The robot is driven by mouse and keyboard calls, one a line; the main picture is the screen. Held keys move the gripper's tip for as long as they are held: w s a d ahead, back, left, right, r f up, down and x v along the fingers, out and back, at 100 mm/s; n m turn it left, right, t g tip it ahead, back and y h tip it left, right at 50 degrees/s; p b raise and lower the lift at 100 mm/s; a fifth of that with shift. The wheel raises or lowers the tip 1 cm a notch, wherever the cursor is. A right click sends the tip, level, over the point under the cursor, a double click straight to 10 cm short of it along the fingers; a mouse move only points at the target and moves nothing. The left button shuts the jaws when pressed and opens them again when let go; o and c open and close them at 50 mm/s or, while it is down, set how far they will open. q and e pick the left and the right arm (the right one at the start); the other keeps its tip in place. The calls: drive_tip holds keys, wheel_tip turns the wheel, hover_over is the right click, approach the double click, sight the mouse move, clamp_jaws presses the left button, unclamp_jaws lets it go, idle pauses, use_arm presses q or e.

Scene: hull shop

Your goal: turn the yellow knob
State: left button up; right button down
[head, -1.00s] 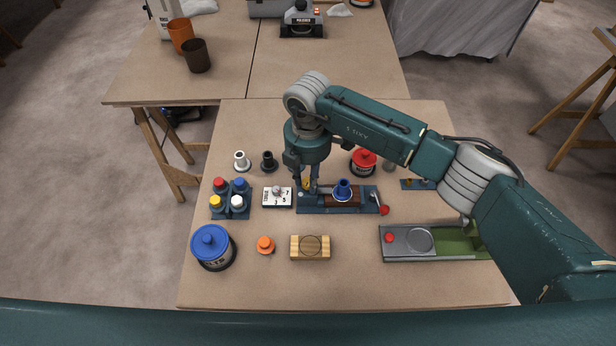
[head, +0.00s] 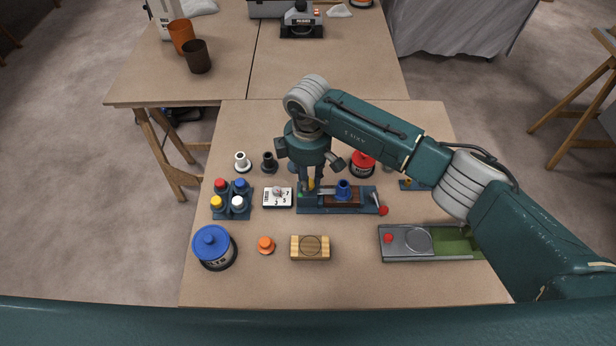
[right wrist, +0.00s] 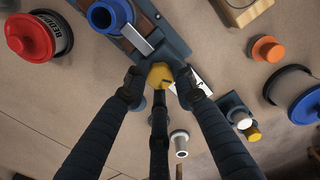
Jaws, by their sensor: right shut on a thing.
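The yellow knob (right wrist: 160,75) sits at one end of a dark blue vise-like fixture (right wrist: 177,45). In the head view my right gripper (head: 311,187) points down at the left end of the fixture (head: 362,207), and only a little of the yellow knob (head: 311,184) shows between the fingers. A blue flanged piece (head: 343,190) stands on the fixture's brown middle part. My left gripper is not in view.
A white number card (head: 278,197) lies just left of the fixture. A rack of coloured caps (head: 231,207), a blue-lidded jar (head: 214,248), an orange knob (head: 266,245) and a wooden block (head: 310,247) stand nearby. A red-lidded tin (head: 363,163) is behind. The front table edge is clear.

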drive_tip(key=shift+w+r, duration=0.1)
drive_tip(key=shift+r, duration=0.05)
idle(0.3)
drive_tip(key=c, duration=1.4)
unclamp_jaws()
wheel_tip(320, 180, up, 12)
drive_tip(key=shift+s, duration=0.2)
